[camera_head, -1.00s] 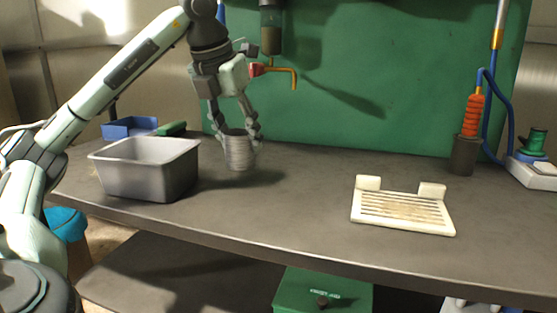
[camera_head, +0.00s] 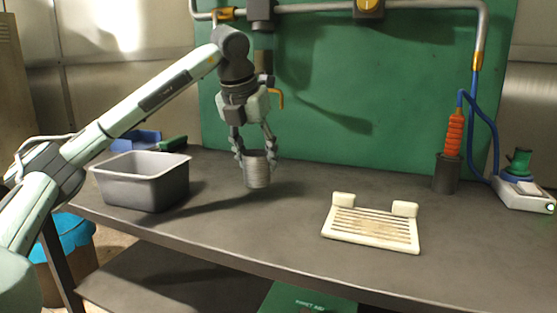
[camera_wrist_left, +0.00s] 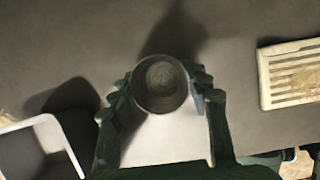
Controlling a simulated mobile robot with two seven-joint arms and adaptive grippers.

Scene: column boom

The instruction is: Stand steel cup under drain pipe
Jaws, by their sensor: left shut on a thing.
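The steel cup (camera_head: 257,172), a ribbed grey cylinder, is upright between the fingers of my left gripper (camera_head: 255,150), which is shut on it. In the left wrist view the cup (camera_wrist_left: 161,84) shows from above, its round mouth open, with a finger on each side. Its base is at or just above the bench; I cannot tell which. A bent brass-coloured pipe end (camera_head: 280,97), possibly the drain pipe, shows behind the gripper, partly hidden by it. My right gripper is not in view.
A grey bin (camera_head: 145,187) stands on the bench left of the cup. A cream slatted rack (camera_head: 372,231) lies to the right, with bare bench between. An orange-handled tool (camera_head: 454,134) in a dark holder and a white unit (camera_head: 524,196) stand farther right. A green panel (camera_head: 330,130) closes the back.

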